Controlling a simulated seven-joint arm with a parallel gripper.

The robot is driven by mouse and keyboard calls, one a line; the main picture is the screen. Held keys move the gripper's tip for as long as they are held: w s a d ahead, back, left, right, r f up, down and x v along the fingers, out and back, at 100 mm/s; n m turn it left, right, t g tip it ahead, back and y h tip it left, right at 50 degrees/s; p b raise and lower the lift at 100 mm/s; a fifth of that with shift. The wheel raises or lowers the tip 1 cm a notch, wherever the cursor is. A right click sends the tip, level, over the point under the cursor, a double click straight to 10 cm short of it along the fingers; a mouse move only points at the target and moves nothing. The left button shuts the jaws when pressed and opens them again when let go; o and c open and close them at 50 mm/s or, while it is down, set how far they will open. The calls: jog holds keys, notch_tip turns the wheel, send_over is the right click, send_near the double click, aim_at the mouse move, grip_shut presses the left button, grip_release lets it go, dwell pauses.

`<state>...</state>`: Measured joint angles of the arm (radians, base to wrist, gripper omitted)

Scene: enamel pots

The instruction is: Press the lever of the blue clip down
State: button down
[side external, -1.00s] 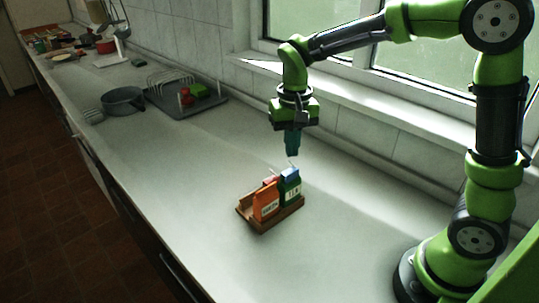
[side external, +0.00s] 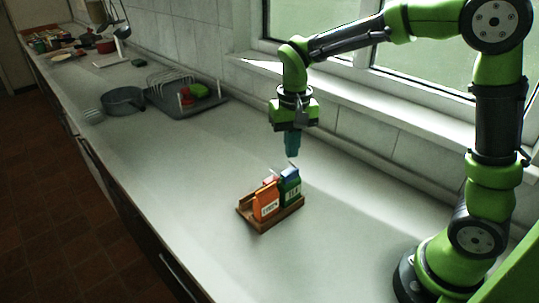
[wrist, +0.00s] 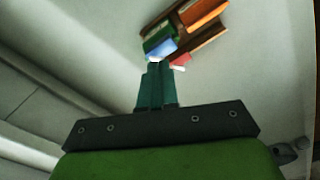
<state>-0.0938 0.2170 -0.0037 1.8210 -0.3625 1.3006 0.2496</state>
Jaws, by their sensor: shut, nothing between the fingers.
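The blue clip (side external: 290,173) sits on top of the green packet (side external: 290,190). A thin pale piece, apparently its lever (side external: 293,164), sticks up from it. In the wrist view the blue clip (wrist: 160,47) lies just beyond the fingertips, which partly cover its near edge. My gripper (side external: 292,154) is shut and empty, pointing down a little above the blue clip. A small gap seems to remain between the fingertips and the lever; contact cannot be told. In the wrist view my gripper (wrist: 158,66) shows as two teal fingers side by side.
An orange packet (side external: 266,203) with a pinkish-red clip (side external: 270,180) stands beside the green packet in a wooden holder (side external: 262,228). The counter around is clear. A grey pan (side external: 123,101) and a dish rack tray (side external: 205,107) stand farther off. The windowsill lies behind.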

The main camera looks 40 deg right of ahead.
aim_at(290, 161)
jog(key=shift+f, duration=1.25)
jog(key=shift+r, duration=0.15)
jog(key=shift+r, duration=3.4)
jog(key=shift+f, duration=0.35)
jog(key=s+r+n+t+y, duration=0.1)
jog(key=s+r+t, duration=0.1)
jog(key=s, duration=0.5)
jog(key=s+r+n+t+y, duration=0.1)
jog(key=s+t, duration=0.4)
jog(key=s, duration=0.2)
jog(key=shift+s+r, duration=0.3)
jog(key=shift+r, duration=0.1)
